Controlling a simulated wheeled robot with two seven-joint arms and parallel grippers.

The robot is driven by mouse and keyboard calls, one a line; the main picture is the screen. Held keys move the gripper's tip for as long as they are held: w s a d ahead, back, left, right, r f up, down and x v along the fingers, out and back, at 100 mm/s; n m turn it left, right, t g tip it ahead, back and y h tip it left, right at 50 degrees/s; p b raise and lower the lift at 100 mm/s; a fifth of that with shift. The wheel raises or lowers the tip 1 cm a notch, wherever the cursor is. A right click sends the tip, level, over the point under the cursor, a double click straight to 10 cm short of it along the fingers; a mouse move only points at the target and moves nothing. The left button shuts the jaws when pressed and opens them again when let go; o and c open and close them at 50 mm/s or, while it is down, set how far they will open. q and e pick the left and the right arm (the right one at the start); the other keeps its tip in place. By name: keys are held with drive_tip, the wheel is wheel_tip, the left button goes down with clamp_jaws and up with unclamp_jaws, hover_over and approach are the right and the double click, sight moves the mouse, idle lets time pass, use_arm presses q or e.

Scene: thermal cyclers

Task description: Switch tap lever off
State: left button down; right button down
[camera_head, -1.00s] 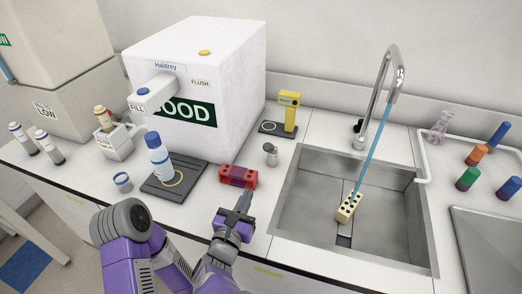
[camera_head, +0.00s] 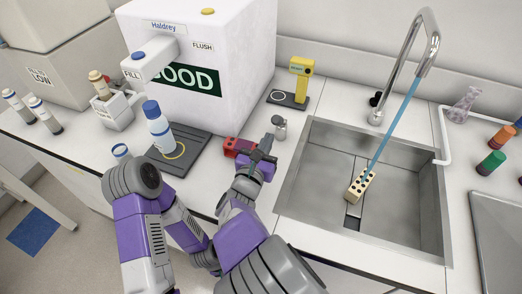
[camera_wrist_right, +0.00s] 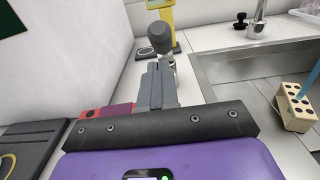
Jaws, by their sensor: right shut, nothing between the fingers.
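The chrome tap (camera_head: 432,50) stands behind the sink, with a dark lever (camera_head: 376,99) at its base. The lever also shows at the top of the right wrist view (camera_wrist_right: 240,20). A blue stream of water (camera_head: 392,130) runs from the spout down onto a beige block with holes (camera_head: 359,187) in the sink. My right gripper (camera_head: 267,143) is shut and empty over the counter left of the sink, well short of the lever. It also shows in the right wrist view (camera_wrist_right: 157,80). My left gripper is not in view.
A yellow device (camera_head: 301,67) stands behind, left of the tap. The sink (camera_head: 310,165) is open on the right.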

drive_tip(key=shift+w+d+r, duration=0.2)
drive_tip(key=shift+w+r, duration=0.35)
drive_tip(key=shift+r, duration=0.35)
drive_tip(key=shift+p, duration=0.3)
